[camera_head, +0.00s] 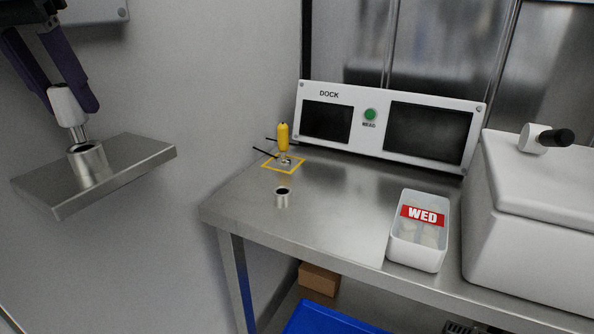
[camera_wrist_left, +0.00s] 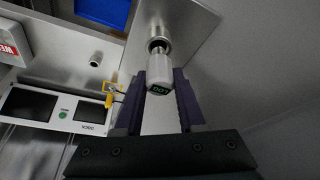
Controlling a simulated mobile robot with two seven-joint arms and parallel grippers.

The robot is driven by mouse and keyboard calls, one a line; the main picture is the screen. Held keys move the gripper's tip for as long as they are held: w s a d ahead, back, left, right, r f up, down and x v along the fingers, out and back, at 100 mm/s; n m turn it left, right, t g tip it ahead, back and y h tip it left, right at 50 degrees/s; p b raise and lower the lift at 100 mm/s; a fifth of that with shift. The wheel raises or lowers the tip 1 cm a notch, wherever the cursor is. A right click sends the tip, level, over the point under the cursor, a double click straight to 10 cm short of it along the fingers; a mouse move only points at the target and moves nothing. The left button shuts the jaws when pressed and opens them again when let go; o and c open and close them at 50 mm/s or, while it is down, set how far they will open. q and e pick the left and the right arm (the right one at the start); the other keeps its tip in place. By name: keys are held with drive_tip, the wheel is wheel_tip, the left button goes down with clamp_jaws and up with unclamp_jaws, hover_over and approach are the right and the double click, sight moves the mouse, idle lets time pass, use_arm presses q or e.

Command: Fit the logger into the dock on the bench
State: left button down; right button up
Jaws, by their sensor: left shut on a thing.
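The logger (camera_head: 66,103) is a small pale cylinder with a metal stem. My left gripper (camera_head: 68,106) is shut on it. In the left wrist view the logger (camera_wrist_left: 160,78) shows a small dark display with green characters between the purple fingers. Its stem points down at a metal cup (camera_head: 88,160) on a wall shelf; how deep it sits is unclear. The white panel labelled DOCK (camera_head: 366,143) stands at the back of the bench, with two dark screens and a green READ button. A yellow-handled piece (camera_head: 283,137) stands upright inside a yellow-outlined square (camera_head: 268,167). My right gripper is out of view.
The metal shelf (camera_head: 45,190) is left of the bench (camera_head: 330,215), with a gap between. A small metal cup (camera_head: 282,198) stands at the bench's left front. A WED container (camera_head: 415,255) and a large white box (camera_head: 535,235) are on the right.

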use_arm(q)
drive_tip(key=shift+r+p, duration=1.1)
drive_tip(key=shift+r, duration=0.3)
drive_tip(key=shift+d+r+p, duration=0.1)
drive_tip(key=shift+r+p, duration=0.4)
drive_tip(key=shift+r, duration=0.05)
drive_tip(key=shift+s+r, duration=0.1)
drive_tip(key=shift+s, duration=0.05)
